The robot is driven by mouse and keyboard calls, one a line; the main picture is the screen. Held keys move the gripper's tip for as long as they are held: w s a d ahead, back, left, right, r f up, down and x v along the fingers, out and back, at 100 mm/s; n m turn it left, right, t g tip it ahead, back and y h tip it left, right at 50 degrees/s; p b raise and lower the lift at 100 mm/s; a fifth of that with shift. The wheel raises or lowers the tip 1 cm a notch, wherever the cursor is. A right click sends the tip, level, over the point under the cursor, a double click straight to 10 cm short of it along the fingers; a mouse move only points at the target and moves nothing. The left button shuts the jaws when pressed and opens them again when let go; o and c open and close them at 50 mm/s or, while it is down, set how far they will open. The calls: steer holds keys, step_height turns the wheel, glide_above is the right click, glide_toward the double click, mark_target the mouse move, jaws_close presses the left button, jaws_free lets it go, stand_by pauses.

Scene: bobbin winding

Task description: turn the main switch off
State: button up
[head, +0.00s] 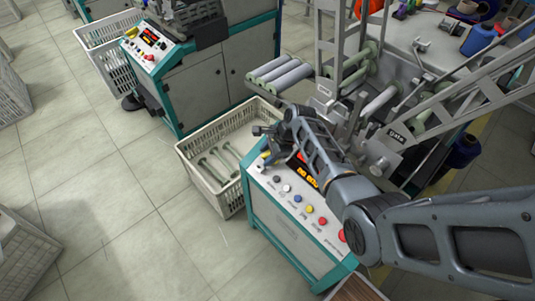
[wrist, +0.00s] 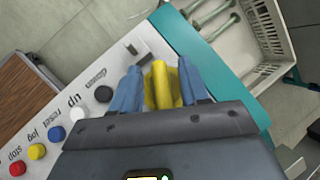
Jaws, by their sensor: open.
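The main switch (wrist: 161,86) shows as a yellow handle at the end of the control panel in the wrist view. My gripper (wrist: 158,88) is open, with one blue finger on each side of the yellow handle. A narrow gap seems to show on both sides; I cannot tell whether either finger touches it. The lower part of the switch is hidden behind my gripper's body. In the head view my gripper (head: 265,143) is over the far left corner of the panel, and only a small bit of yellow (head: 267,155) shows under it.
A row of buttons runs along the panel, including black (wrist: 103,94), blue (wrist: 56,133) and red (wrist: 17,168). A small grey part (wrist: 130,48) stands near the switch. A crate (head: 205,190) with bobbins is beside the machine. A second machine (head: 190,75) stands behind.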

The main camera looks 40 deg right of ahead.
steer(key=shift+f, duration=0.1)
jaws_close()
stand_by(0.4)
steer(key=shift+n, duration=0.3)
steer(key=shift+n+g+y+b, duration=0.3)
steer(key=shift+n+g+y, duration=0.1)
steer(key=shift+n+g, duration=0.45)
steer(key=n+g+b, duration=0.2)
steer(key=n, duration=0.1)
steer(key=shift+f+g, duration=0.15)
steer(key=shift+g, duration=0.1)
steer(key=n+g+b, duration=0.2)
steer(key=n, duration=0.1)
steer(key=shift+s+b, duration=0.1)
steer(key=shift+b, duration=0.2)
steer(key=shift+n+g+h+b, duration=0.3)
steer(key=shift+n+g+b, duration=0.6)
steer(key=shift+b, duration=0.1)
